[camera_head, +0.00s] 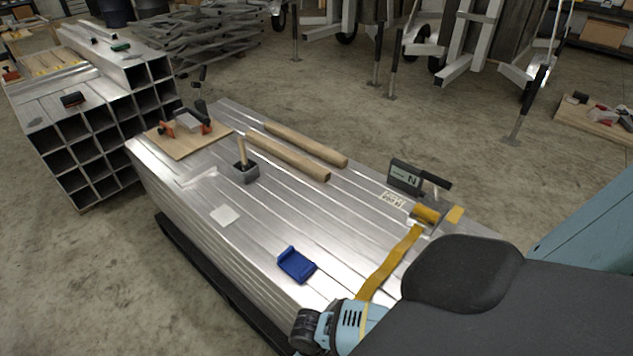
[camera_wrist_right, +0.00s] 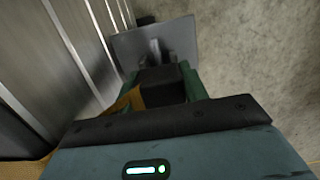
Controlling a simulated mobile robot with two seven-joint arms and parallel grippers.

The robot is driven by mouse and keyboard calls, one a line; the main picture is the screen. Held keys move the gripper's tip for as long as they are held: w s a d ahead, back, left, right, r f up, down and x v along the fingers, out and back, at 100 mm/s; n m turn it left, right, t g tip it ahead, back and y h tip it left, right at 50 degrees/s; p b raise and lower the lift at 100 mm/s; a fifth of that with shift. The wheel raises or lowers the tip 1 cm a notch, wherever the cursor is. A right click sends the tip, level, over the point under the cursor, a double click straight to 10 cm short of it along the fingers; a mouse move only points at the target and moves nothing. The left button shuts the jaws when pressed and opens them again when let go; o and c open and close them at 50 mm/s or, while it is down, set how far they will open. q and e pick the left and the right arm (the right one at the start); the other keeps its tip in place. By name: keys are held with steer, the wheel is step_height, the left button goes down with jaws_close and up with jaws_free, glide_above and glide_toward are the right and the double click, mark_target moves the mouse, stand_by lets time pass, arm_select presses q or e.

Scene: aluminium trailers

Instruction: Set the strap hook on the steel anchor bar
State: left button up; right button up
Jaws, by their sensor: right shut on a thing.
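My right gripper (camera_wrist_right: 165,88) is shut on a dark block at the end of the yellow strap, which I take to be the strap hook (camera_wrist_right: 163,85). The hook's tip is hidden. Just ahead of the fingers stands a grey plate (camera_wrist_right: 180,38) with a short upright, which may belong to the steel anchor bar. I cannot tell whether the hook touches it. My left gripper is not in view.
Square tubes (camera_head: 100,140) stand at left.

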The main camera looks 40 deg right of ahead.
steer(key=o, duration=1.2)
steer(key=shift+c, duration=0.2)
steer(key=shift+r, duration=0.1)
steer(key=shift+w+r, duration=0.1)
steer(key=shift+r, duration=0.25)
steer(key=r, duration=0.2)
steer(key=r+p, duration=0.1)
steer(key=r, duration=0.1)
steer(key=r+p, duration=0.1)
steer(key=r, duration=0.1)
steer(key=shift+w, duration=0.4)
steer(key=shift+r+p, duration=0.3)
steer(key=shift+r, duration=0.15)
